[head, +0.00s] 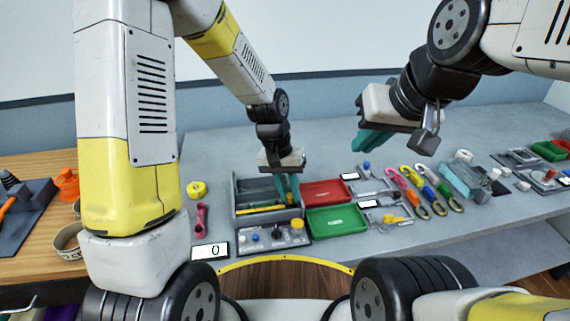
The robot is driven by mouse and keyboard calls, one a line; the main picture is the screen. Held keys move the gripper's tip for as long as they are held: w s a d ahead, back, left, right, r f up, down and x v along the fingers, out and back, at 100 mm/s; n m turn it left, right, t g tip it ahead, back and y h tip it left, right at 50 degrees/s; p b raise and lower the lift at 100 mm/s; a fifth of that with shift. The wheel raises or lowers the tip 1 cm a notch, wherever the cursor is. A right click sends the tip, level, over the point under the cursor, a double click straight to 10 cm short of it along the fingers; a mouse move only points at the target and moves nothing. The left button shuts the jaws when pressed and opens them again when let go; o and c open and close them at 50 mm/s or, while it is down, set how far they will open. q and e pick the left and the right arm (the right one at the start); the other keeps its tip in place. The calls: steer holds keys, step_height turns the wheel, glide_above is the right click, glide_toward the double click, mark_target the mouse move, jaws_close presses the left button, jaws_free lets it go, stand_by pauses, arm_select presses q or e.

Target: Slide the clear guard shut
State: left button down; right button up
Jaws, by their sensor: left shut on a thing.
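A clear, bluish box-like cover (461,180) stands at the right of the grey bench; it looks like the clear guard, but how far it is shut cannot be made out. My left gripper (288,190) points down into a grey tray (236,200) at the middle of the bench, well left of the cover. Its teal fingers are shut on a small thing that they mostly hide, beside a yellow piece. My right gripper (372,138) hangs above the back of the bench, left of and above the cover; its finger gap is unclear.
A panel with knobs (262,238) sits in front of the tray. A red bin (325,192) and a green bin (337,221) stand to its right. Several coloured clips (430,197) lie between the bins and the cover. The back of the bench is mostly clear.

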arm_select(q)
steer(key=shift+s+d, duration=0.15)
steer(key=shift+s, duration=0.65)
steer(key=c, duration=1.3)
jaws_free()
steer(key=shift+o, duration=0.2)
steer(key=shift+r, duration=0.2)
steer(key=v, duration=0.7)
steer(key=shift+r, duration=0.25)
